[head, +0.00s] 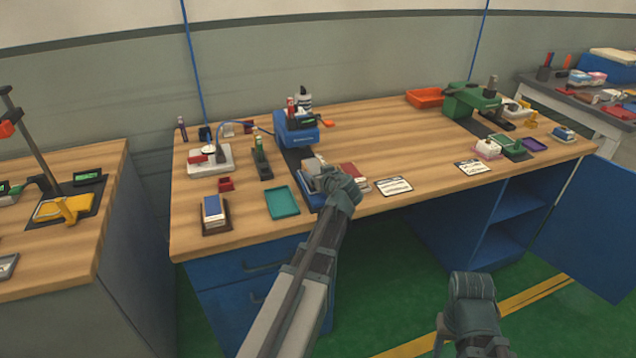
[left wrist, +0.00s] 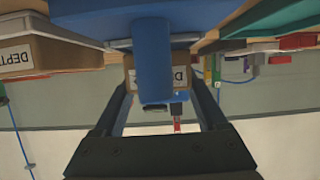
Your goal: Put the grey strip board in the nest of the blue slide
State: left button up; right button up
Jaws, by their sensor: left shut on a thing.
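My left gripper (head: 325,175) is at the table's front edge, at the near end of the blue slide (head: 312,200) below the blue machine (head: 297,128). In the left wrist view its fingers (left wrist: 160,85) are on both sides of a blue round handle (left wrist: 153,60), which stands out from a blue body (left wrist: 130,18). It is shut on this handle. A pale grey block (head: 310,166) shows just behind the gripper; I cannot tell whether it is the grey strip board. The slide's nest is hidden. My right gripper (head: 472,288) is off the table at lower right, its fingers unclear.
A teal tray (head: 282,202) and a brown tray with a blue-and-white stack (head: 214,210) lie left of the slide. Dark red blocks (head: 351,172) and a label card (head: 394,186) lie right. A green machine (head: 475,105) stands far right. The middle tabletop (head: 385,130) is clear.

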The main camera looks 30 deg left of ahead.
pick_arm(q)
jog(key=shift+f, duration=0.55)
jog(key=shift+r, duration=0.15)
pick_arm(e)
jog(key=shift+f, duration=0.4)
pick_arm(q)
jog(key=o, duration=1.4)
jog(key=p+v, duration=0.4)
jog(key=v, duration=0.6)
jog(key=shift+s+d+r, duration=0.1)
jog(key=shift+s+r, duration=0.05)
jog(key=shift+r, duration=0.1)
jog(key=shift+p+v, duration=0.35)
jog(key=shift+v, duration=0.45)
pick_arm(e)
notch_tip(320, 180, up, 5)
jog(key=shift+f, duration=0.2)
